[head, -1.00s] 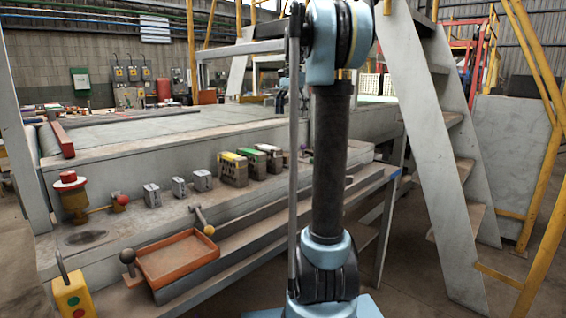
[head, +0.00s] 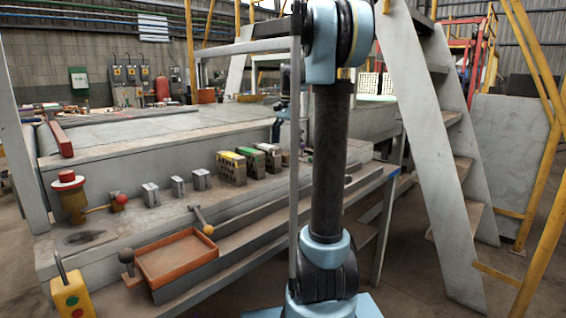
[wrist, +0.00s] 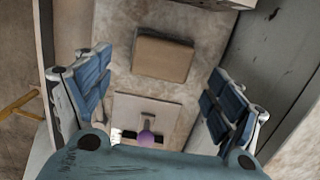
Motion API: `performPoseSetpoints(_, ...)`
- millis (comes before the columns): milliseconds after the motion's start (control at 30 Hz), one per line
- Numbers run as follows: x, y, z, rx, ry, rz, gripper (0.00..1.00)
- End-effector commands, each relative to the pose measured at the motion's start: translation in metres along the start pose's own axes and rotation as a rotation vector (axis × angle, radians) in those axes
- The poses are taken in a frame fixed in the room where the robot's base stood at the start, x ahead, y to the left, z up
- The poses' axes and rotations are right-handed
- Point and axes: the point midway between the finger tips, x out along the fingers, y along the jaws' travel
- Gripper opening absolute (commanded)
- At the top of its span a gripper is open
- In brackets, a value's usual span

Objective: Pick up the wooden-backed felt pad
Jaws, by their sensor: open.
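A brown rectangular block (wrist: 162,58), which looks like the wooden-backed felt pad, lies flat on a worn pale surface in the upper middle of the wrist view. I cannot make out its felt. My gripper (wrist: 157,97) is open, with its blue-padded fingers spread to the left and right. The block lies beyond the fingertips, between their lines, and nothing is held. In the head view the block cannot be made out, and my arm covers part of the bench there.
A flat grey plate with a purple knob (wrist: 147,138) lies nearer my gripper, partly hidden by it. Several perforated bricks (head: 232,168) and small metal blocks (head: 151,195) line the bench. An orange tray (head: 176,257) sits in front. A stepped ladder (head: 424,110) stands at right.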

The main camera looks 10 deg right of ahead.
Motion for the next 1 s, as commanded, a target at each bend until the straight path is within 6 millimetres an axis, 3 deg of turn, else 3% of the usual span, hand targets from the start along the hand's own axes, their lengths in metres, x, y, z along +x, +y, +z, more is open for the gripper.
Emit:
performPoseSetpoints(400,0.047,-0.003,0.002,-0.001,0.0,0.0,0.86)
performPoseSetpoints(700,0.05,-0.003,0.002,0.0,0.0,0.0,0.86)
performPoseSetpoints(900,0.05,-0.003,0.001,0.002,0.0,0.0,0.41)
performPoseSetpoints(933,0.05,-0.003,0.001,0.002,0.0,0.0,0.36)
performPoseSetpoints(1000,0.05,-0.003,0.001,0.002,0.0,0.0,0.36)
